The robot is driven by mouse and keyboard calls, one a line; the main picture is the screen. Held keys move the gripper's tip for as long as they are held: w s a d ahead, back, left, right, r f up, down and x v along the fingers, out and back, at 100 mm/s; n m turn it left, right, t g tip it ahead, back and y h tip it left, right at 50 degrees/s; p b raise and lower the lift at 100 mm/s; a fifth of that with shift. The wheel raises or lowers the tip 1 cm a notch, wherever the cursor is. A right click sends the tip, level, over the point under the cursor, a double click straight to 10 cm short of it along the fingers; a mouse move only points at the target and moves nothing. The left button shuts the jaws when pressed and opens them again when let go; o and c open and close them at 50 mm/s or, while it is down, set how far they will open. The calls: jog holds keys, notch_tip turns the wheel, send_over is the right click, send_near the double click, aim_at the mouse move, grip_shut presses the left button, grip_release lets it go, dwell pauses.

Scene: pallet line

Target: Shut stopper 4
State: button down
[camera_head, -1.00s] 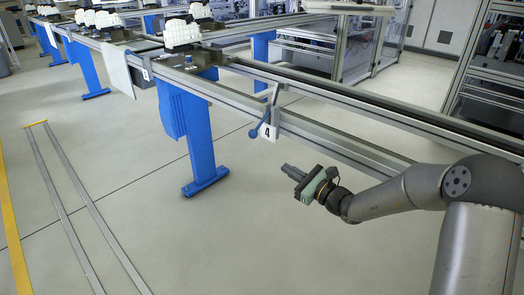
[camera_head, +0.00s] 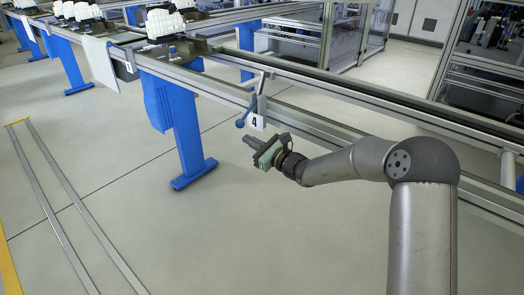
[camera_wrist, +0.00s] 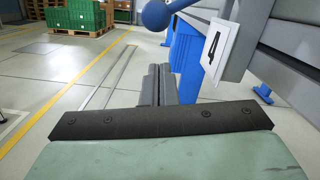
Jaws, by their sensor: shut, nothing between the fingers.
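Stopper 4 is on the near rail of the conveyor, marked by a white plate with a black 4 (camera_head: 255,122). Its lever, with a blue ball knob (camera_head: 240,123), slants down to the left from a metal bracket above the plate. In the wrist view the blue knob (camera_wrist: 155,15) shows at the top edge, and the number plate (camera_wrist: 217,47) is to its right. My gripper (camera_head: 248,140) is shut and empty, just below the knob and plate in the head view, apart from them. In the wrist view its fingers (camera_wrist: 158,84) are together below the knob.
The conveyor rail (camera_head: 350,120) runs from far left to near right. A blue support leg (camera_head: 188,135) stands left of my gripper. White parts (camera_head: 165,23) sit on carriers farther along. Green crates (camera_wrist: 75,14) stand in the wrist view's background. The floor in front is clear.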

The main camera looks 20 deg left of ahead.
jog(key=shift+s+a+r, duration=0.1)
jog(key=shift+r, duration=0.55)
jog(key=shift+s+a+r, duration=0.1)
jog(key=shift+r, duration=0.5)
jog(key=shift+r, duration=0.1)
jog(key=shift+s+a+r+m+p, duration=0.1)
jog(key=shift+s+r+m+p, duration=0.1)
jog(key=shift+m+p, duration=0.2)
jog(key=shift+s+r, duration=0.1)
notch_tip(320, 180, up, 12)
jog(key=s+a+m+t+p, duration=0.1)
jog(key=s+m+p, duration=0.1)
jog(key=m+p, duration=1.1)
jog(key=shift+r+h+p, duration=0.2)
jog(key=shift+h+p, duration=0.2)
jog(key=shift+p, duration=1.55)
jog(key=shift+r, duration=0.1)
